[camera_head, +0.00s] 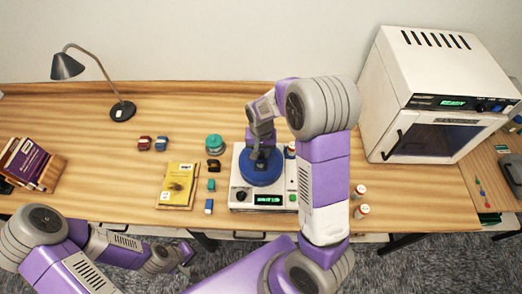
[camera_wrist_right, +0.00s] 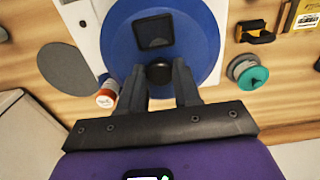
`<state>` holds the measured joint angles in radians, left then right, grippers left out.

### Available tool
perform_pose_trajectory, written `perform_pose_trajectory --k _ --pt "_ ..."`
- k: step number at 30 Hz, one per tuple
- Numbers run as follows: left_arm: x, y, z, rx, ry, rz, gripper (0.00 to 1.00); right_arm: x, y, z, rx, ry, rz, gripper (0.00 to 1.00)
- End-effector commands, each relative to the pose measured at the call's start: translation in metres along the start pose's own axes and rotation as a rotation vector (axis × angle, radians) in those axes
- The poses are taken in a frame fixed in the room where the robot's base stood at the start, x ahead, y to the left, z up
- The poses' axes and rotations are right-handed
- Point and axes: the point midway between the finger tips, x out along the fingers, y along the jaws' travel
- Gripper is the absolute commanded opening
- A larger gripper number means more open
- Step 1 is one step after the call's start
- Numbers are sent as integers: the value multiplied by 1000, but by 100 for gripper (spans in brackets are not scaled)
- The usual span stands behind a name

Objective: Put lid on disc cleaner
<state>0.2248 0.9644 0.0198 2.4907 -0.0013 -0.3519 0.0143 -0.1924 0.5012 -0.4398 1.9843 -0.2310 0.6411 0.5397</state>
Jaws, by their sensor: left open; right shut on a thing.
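The blue round lid (camera_head: 262,176) is over the white disc cleaner (camera_head: 241,201), which has a green display on its front. I cannot tell whether the lid rests on the cleaner or hangs just above it. My right gripper (camera_head: 259,160) is above the lid, shut on its dark knob. In the right wrist view the knob (camera_wrist_right: 159,73) sits between the fingertips (camera_wrist_right: 159,78), and the lid (camera_wrist_right: 200,45) fills the upper middle. My left gripper (camera_head: 187,256) is open and empty, in front of the table's near edge, away from the cleaner.
A teal spool (camera_head: 214,144), small blocks and a yellow book (camera_head: 178,186) lie left of the cleaner. Orange-and-white bottles (camera_head: 361,210) stand to its right. A white oven (camera_head: 430,95) is at the right, a lamp (camera_head: 122,110) at the back left. My right arm covers part of the table.

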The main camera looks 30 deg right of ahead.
Motion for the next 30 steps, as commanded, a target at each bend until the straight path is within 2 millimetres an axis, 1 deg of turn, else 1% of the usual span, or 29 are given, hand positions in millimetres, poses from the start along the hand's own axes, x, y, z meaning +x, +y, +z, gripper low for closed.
perform_pose_trajectory --k 5,6,11,12,17,18,22,23,30 --pt "0 0 0 0 0 0 43 0 0 0 0 0 0 0" --pt "0 0 0 0 0 0 43 0 0 0 0 0 0 36" --pt "0 0 0 0 0 0 43 0 0 0 0 0 0 60" --pt "0 0 0 0 0 0 43 0 0 0 0 0 0 62" --pt "0 0 0 0 0 0 43 0 0 0 0 0 0 62" --pt "0 0 0 0 0 0 43 0 0 0 0 0 0 65" --pt "0 0 0 0 0 0 43 0 0 0 0 0 0 85" --pt "0 0 0 0 0 0 43 0 0 0 0 0 0 88" --pt "0 0 0 0 0 0 43 0 0 0 0 0 0 88"
